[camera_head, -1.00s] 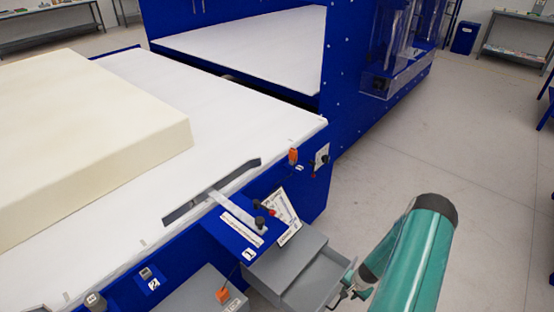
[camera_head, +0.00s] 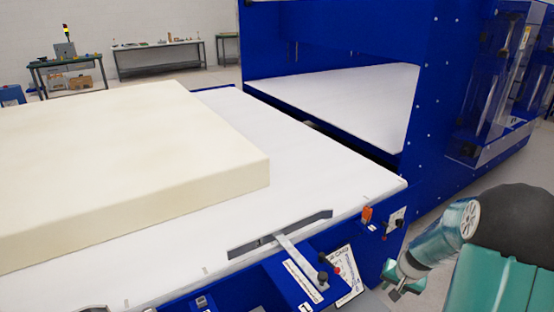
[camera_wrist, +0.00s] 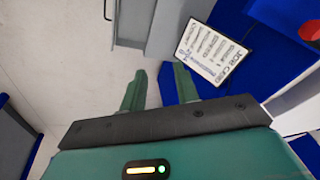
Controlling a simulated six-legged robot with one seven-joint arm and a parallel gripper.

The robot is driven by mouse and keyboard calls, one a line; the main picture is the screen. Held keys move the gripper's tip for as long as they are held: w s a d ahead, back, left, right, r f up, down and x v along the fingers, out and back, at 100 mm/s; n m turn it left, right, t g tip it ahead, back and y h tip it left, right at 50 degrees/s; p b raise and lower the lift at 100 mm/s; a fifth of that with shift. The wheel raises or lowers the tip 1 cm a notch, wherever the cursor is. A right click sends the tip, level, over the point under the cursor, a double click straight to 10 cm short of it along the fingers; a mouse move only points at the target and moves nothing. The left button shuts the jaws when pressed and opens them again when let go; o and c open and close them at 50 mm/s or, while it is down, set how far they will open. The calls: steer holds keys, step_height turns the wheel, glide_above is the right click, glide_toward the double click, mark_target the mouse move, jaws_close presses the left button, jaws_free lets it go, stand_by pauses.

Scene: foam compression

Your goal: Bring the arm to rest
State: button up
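My arm is at the lower right of the head view, with green links and a dark joint. My gripper (camera_head: 396,287) points down beside the front right corner of the blue machine (camera_head: 372,250). In the wrist view, the two green fingers of my gripper (camera_wrist: 160,88) stand apart with nothing between them. They are above the floor and the machine's blue edge, and touch nothing that I can see.
A cream foam block (camera_head: 120,165) lies on the white bed (camera_head: 330,180). A lever (camera_head: 300,262) is at the bed's front edge. The wrist view shows a job card (camera_wrist: 214,52) and a grey box (camera_wrist: 160,25) near my fingers.

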steer(key=s+a+r+n+t, duration=0.1)
steer(key=s+a+r+n, duration=0.1)
steer(key=a+r, duration=0.55)
steer(key=s+a+r+n, duration=0.1)
steer(key=s+a+r, duration=0.3)
steer(key=r, duration=0.7)
steer(key=s+a+r+n+t, duration=0.1)
steer(key=s+a+r, duration=0.4)
steer(key=s, duration=0.2)
steer(key=s+a+r+n, duration=0.2)
steer(key=s+a+r, duration=0.2)
steer(key=s+a, duration=0.2)
steer(key=shift+s+r+n+t, duration=0.3)
steer(key=shift+s+r+t, duration=0.1)
steer(key=shift+s, duration=0.1)
